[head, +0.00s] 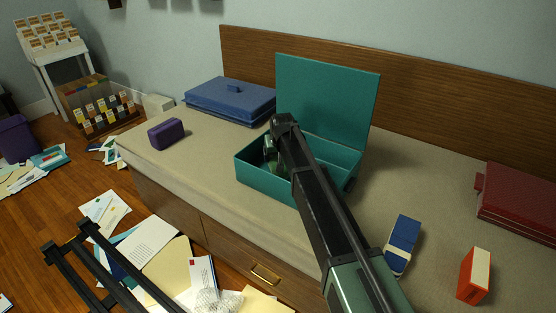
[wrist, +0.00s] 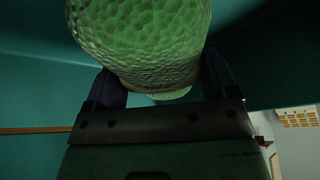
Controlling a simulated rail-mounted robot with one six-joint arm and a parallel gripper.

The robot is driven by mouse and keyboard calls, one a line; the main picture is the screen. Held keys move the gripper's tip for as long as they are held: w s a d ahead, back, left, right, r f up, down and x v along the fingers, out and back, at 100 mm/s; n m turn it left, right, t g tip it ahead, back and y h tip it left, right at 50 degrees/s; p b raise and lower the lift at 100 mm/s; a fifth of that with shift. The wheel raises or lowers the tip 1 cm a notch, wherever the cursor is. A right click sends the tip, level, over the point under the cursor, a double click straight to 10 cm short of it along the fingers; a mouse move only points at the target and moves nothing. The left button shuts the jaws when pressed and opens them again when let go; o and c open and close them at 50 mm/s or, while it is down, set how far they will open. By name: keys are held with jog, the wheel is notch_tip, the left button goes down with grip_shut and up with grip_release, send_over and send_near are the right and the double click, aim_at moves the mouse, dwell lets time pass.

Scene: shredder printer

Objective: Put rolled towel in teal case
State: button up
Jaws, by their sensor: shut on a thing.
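The teal case (head: 262,185) stands open on the beige bench top, its lid (head: 325,95) raised at the back. My arm reaches over the case from the lower right, and my gripper (head: 270,150) is at the case's opening, partly hidden by the arm. In the wrist view my gripper (wrist: 162,82) is shut on a green, bumpy-textured roll (wrist: 140,35), which I take to be the rolled towel. Teal walls surround it there. Whether the roll touches the case floor cannot be told.
A closed blue case (head: 230,103) and a small purple block (head: 166,134) lie left of the teal case. A blue-and-white block (head: 403,243), an orange-and-cream block (head: 475,275) and a red case (head: 520,198) are to the right. Papers (head: 150,245) litter the floor.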

jog(key=shift+f, duration=0.15)
jog(key=o, duration=1)
jog(key=p+v, duration=1.1)
jog(key=v, duration=0.1)
jog(key=shift+s+r, duration=0.1)
jog(key=shift+r, duration=0.2)
jog(key=shift+f, duration=0.1)
jog(key=s+d+m+g, duration=0.1)
jog(key=s+d, duration=0.6)
jog(key=s, duration=0.3)
jog(key=s+d+f+m+g, duration=0.1)
jog(key=s+d, duration=0.7)
jog(key=s, duration=0.3)
jog(key=s+d+m+g+h, duration=0.1)
jog(key=s+d+g, duration=0.1)
jog(key=s+d, duration=0.6)
jog(key=shift+s+f, duration=0.15)
jog(key=shift+s, duration=1.35)
